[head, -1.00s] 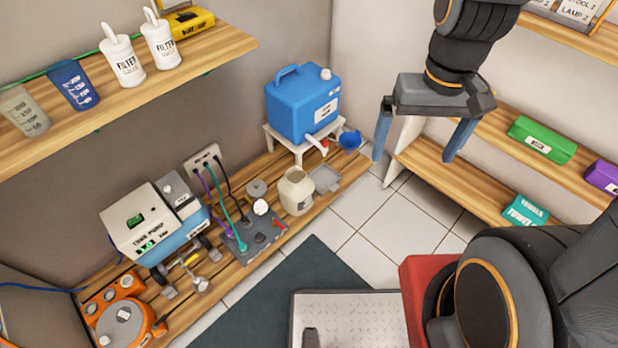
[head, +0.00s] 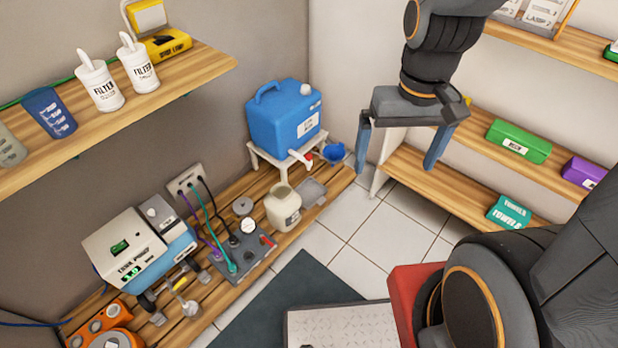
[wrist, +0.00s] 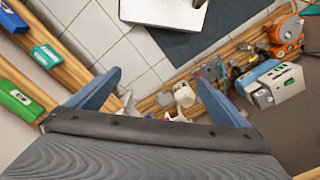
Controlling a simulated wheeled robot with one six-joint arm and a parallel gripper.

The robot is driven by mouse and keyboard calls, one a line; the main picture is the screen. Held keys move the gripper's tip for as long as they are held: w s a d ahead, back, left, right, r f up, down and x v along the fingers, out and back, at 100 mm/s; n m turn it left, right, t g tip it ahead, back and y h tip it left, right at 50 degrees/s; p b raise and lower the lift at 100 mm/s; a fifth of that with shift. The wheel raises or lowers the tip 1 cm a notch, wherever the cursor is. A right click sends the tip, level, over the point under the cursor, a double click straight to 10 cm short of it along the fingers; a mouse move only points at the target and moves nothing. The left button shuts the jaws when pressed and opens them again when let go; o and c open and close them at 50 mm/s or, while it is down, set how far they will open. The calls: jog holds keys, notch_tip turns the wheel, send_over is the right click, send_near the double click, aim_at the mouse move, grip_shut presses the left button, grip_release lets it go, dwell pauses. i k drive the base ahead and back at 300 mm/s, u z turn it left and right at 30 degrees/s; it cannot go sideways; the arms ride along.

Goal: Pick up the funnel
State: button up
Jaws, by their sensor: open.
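The funnel (head: 334,152) is a small blue piece in the head view. It is at the right end of the low wooden shelf, just right of the blue jug's (head: 288,115) white spout. My gripper (head: 396,171) is open and empty, pointing down, to the right of the funnel in the picture. Its two blue fingers are wide apart and apart from the funnel. In the wrist view, my gripper (wrist: 159,76) shows the tiled floor and shelf between its fingers. I cannot make out the funnel there.
The jug stands on a white stand (head: 268,158). A cream bottle (head: 283,210), a grey tray (head: 311,192) and a pump unit (head: 140,247) are along the low shelf. Right-hand shelves hold a green box (head: 518,141) and a teal box (head: 508,211). Tiled floor (head: 345,235) is clear between.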

aim_at(333, 153)
jog(key=u, duration=0.05)
jog(key=k, duration=0.5)
jog(key=z, duration=0.85)
jog(key=i, duration=1.25)
jog(key=u, duration=0.75)
jog(key=i, duration=0.4)
jog(key=u, duration=0.35)
